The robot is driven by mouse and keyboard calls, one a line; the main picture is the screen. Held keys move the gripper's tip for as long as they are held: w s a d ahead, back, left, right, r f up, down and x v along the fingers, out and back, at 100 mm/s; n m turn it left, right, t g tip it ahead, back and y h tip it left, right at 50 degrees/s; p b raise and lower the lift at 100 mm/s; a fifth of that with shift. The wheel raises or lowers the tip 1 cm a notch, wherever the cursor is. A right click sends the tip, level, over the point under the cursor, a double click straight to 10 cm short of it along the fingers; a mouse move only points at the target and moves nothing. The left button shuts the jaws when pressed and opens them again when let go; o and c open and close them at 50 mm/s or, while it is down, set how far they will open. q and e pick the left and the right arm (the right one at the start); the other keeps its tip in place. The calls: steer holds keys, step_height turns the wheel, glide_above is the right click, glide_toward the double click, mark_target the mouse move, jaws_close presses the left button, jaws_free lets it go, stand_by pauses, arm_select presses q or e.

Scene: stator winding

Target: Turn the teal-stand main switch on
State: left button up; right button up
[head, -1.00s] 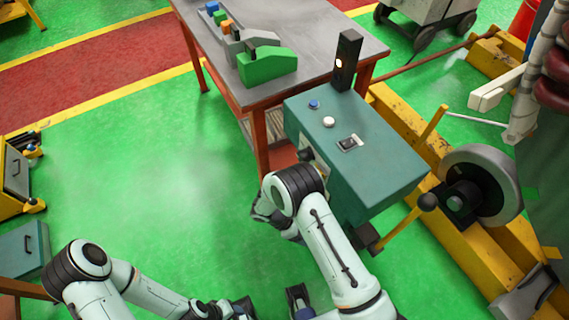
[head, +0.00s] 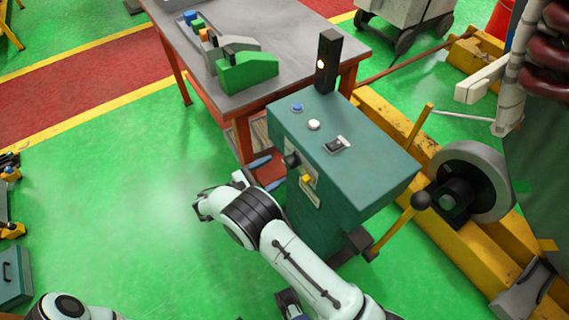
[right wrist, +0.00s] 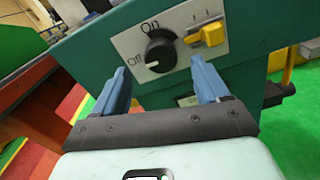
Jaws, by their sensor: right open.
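The teal stand (head: 345,175) is a box-shaped cabinet right of centre in the head view. On its front is a black round main switch knob (head: 292,160). In the right wrist view the knob (right wrist: 160,50) sits on a pale plate marked "On" above and "Off" at left. A pale mark on the knob lies at its lower left, near "Off". My right gripper (head: 264,174) is open, facing the stand's front. Its blue fingers (right wrist: 163,88) are spread to either side below the knob, apparently short of it. My left gripper is out of view; only part of that arm shows.
A yellow switch (right wrist: 210,34) sits right of the knob on the same front. Blue and white buttons and a black rocker (head: 337,145) are on top. A black signal post (head: 327,60) and a grey table (head: 300,55) stand behind. A ball-ended lever (head: 420,201) is at right.

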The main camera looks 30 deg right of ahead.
mark_target(286, 164)
steer(key=d, duration=0.5)
steer(key=shift+w, duration=0.15)
steer(key=c, duration=1.1)
